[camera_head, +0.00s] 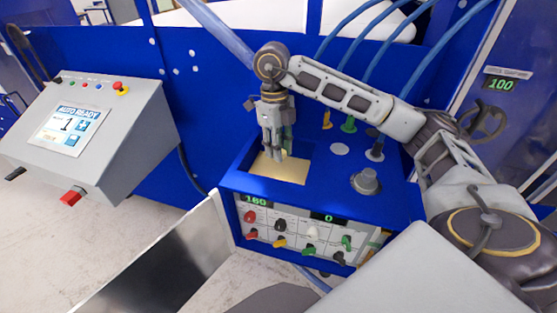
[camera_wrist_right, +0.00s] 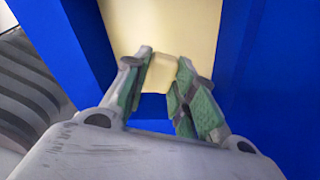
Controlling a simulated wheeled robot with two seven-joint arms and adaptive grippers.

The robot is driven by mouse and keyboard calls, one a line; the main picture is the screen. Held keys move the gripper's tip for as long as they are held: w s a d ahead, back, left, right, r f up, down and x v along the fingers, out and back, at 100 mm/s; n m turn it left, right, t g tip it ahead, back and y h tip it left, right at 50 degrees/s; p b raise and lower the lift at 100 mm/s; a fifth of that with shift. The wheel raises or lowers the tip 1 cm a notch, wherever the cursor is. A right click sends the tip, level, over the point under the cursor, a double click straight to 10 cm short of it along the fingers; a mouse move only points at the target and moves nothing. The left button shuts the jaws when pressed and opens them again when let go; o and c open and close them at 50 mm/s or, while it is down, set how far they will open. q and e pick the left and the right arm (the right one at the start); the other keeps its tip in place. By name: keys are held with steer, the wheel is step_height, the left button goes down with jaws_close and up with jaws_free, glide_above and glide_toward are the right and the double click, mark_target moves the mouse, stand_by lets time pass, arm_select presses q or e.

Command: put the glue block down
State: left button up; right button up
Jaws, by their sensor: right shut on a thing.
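My right gripper (camera_head: 274,152) points down over the square opening in the top of the blue machine. In the right wrist view my right gripper (camera_wrist_right: 165,75) is shut on the glue block (camera_wrist_right: 160,73), a pale yellow piece between the fingertips. Behind it is the pale yellow floor of the opening (camera_wrist_right: 163,25), almost the same colour, so the block's lower edge is hard to make out. In the head view the floor of the opening (camera_head: 282,170) shows below the fingers, but I cannot pick out the block there. My left gripper is not in view.
The blue walls of the opening (camera_wrist_right: 255,75) stand close around the fingers. A grey knob (camera_head: 366,182) sits on the machine's top to the right. A front panel (camera_head: 300,228) carries coloured knobs. A grey console (camera_head: 95,135) stands at the left.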

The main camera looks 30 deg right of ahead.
steer(key=shift+f, duration=0.3)
steer(key=shift+f+p, duration=0.35)
steer(key=shift+f, duration=1.5)
steer(key=shift+f+b, duration=0.6)
steer(key=shift+f, duration=0.05)
steer(key=o, duration=0.9)
steer(key=shift+c, duration=0.2)
steer(key=shift+r, duration=0.15)
